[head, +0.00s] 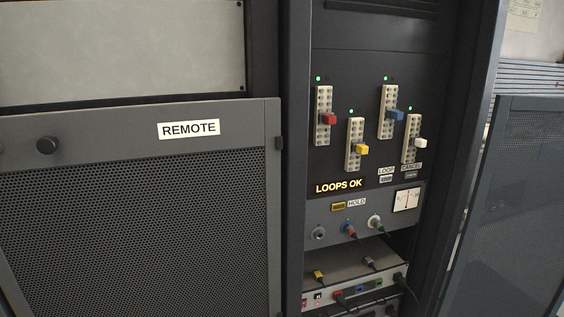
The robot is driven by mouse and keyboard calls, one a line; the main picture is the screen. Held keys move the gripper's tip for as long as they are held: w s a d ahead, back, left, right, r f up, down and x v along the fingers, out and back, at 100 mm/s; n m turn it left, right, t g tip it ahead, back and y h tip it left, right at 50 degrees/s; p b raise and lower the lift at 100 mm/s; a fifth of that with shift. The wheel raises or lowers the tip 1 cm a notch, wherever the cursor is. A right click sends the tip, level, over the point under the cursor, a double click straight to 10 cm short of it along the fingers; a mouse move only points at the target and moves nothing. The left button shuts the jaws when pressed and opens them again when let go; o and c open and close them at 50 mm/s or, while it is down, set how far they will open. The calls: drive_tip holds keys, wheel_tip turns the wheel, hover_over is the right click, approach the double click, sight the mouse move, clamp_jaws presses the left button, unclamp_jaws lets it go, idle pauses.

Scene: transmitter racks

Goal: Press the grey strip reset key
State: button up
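No key labelled as a strip reset shows in the head view. Small grey keys or plates sit on the dark rack panel: one (386,179) under the LOOP label (386,170) and one (411,175) under the CANCEL label (411,167). A grey piece (369,262) lies on top of the lower unit, with a yellow piece (319,277) to its left. I cannot tell which of these grey parts is the strip reset key. My gripper is not in view.
Several beige strips carry red (328,119), yellow (361,149), blue (397,116) and white (421,142) handles, with green lamps above. A LOOPS OK sign (339,186) is lit. Cables plug in below. A perforated REMOTE door (140,230) stands left of the bay.

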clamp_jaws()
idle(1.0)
